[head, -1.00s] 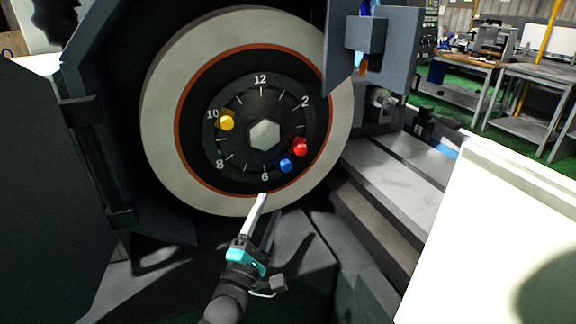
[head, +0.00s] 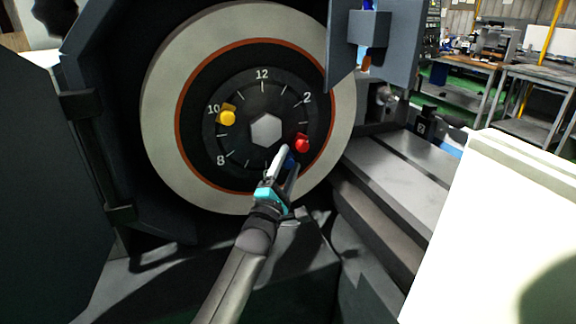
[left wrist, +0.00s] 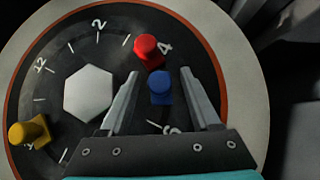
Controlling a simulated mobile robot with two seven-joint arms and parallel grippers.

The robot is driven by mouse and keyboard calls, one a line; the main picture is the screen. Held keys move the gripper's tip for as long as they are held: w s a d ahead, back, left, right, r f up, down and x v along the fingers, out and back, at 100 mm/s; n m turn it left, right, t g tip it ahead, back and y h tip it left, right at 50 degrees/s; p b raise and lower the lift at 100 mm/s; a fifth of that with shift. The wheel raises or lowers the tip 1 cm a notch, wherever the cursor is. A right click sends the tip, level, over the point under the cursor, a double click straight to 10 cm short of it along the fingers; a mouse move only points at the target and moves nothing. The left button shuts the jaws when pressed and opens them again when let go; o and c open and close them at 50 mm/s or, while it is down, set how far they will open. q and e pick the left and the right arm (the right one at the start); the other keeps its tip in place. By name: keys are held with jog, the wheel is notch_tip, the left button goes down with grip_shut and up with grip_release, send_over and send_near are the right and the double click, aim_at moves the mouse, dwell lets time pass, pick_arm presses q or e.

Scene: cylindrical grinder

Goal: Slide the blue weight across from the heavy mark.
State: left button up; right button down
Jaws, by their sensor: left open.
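The blue weight (left wrist: 160,87) sits on the dial near the bottom right, between the 4 and 6 marks. In the left wrist view it lies between the spread fingers of my open left gripper (left wrist: 160,88). In the head view my left gripper (head: 286,166) covers most of the blue weight (head: 291,160). The red weight (head: 302,145) sits just above the blue one, near the 4. The yellow weight (head: 228,117) sits near the 10. The dial (head: 246,96) has clock numbers and a hexagonal hub (head: 266,130). No heavy mark is discernible. My right gripper is out of view.
The pale grinding wheel (head: 165,110) surrounds the dial. A grey guard (head: 398,48) stands at the wheel's upper right. The machine bed (head: 400,170) and a large pale panel (head: 500,220) lie to the right. A dark cover (head: 50,180) stands on the left.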

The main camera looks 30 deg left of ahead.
pick_arm(q)
grip_shut()
dwell(0.6)
dwell(0.9)
